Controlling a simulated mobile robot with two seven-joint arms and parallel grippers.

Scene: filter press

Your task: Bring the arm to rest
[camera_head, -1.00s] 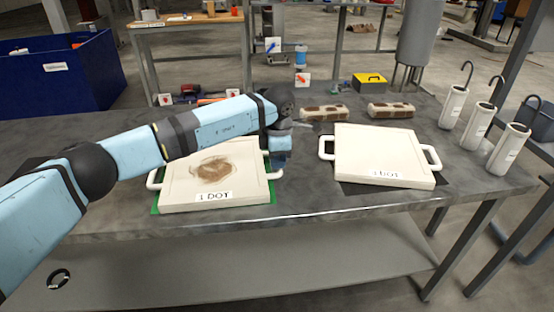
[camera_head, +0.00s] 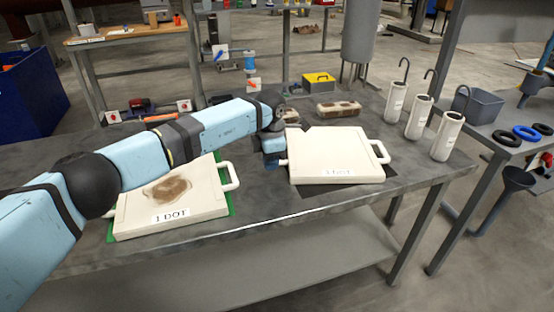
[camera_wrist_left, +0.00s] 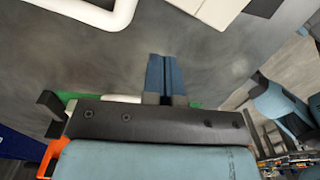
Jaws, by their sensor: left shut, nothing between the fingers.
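My left arm (camera_head: 145,160) reaches in from the left, over the stained plate. My left gripper (camera_head: 271,158) is over the grey table, in the gap between two cream plates, close to the left edge of the right one. In the left wrist view its blue fingers (camera_wrist_left: 167,75) are together with nothing between them, above bare table. The stained cream plate (camera_head: 205,200), marked "1 DOT", lies partly hidden under my arm on a green mat. The clean cream plate (camera_head: 335,153) lies on a dark mat. My right gripper does not show.
The grey table (camera_head: 290,220) has bare room along its front. Brown-patched rolls (camera_head: 338,109) lie behind the right plate. Several white canisters with hooks (camera_head: 394,102) stand at the right end. A yellow box (camera_head: 319,82) sits at the back. A blue bin (camera_head: 30,95) is at left.

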